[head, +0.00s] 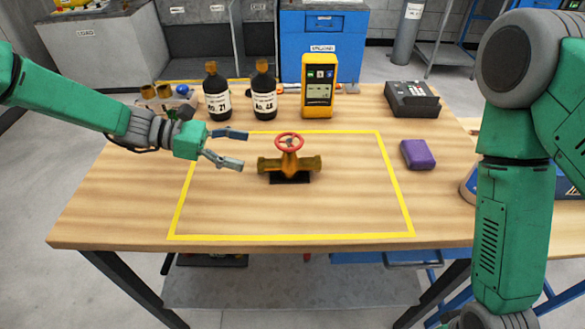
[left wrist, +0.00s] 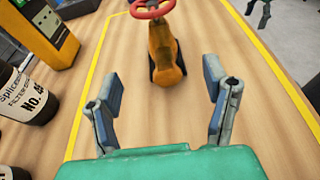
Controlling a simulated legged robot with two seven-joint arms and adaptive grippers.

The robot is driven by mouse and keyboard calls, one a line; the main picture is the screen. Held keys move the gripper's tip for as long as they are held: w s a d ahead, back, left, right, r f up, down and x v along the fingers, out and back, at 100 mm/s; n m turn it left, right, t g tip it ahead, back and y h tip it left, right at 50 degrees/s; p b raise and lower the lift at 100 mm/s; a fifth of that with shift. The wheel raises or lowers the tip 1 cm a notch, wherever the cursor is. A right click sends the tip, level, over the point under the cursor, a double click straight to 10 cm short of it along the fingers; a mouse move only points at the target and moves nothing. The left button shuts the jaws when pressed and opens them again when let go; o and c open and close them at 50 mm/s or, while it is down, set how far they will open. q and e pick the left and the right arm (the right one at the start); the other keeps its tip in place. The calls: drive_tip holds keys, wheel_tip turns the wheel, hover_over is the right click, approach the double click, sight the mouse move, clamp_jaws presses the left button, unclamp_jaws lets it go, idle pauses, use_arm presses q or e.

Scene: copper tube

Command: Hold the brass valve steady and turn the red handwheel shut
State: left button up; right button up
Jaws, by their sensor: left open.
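The brass valve (head: 290,164) sits upright on a black base (head: 290,178) inside the yellow outline on the table. Its red handwheel (head: 289,142) is on top. My left gripper (head: 241,150) is open and empty, just left of the valve, with its fingers pointing at it and not touching. In the left wrist view the valve (left wrist: 163,48) stands ahead, beyond and between the open fingers (left wrist: 165,98), with the handwheel (left wrist: 152,8) cut by the top edge. My right arm shows at the right of the head view, but its gripper is not clearly visible there.
Two dark bottles (head: 264,92), a yellow meter (head: 318,88) and a black device (head: 411,100) stand at the back of the table (head: 130,215). A purple block (head: 417,154) lies right of the yellow outline (head: 290,237). The table in front of the valve is clear.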

sight(280, 162)
use_arm(q)
drive_tip(key=shift+f+b, duration=0.45)
drive_tip(key=shift+f, duration=0.3)
drive_tip(key=b+x, duration=0.2)
drive_tip(key=x, duration=0.6)
drive_tip(key=shift+b, duration=0.35)
drive_tip(key=shift+x, duration=1.05)
drive_tip(key=shift+r, duration=0.1)
drive_tip(key=c, duration=1)
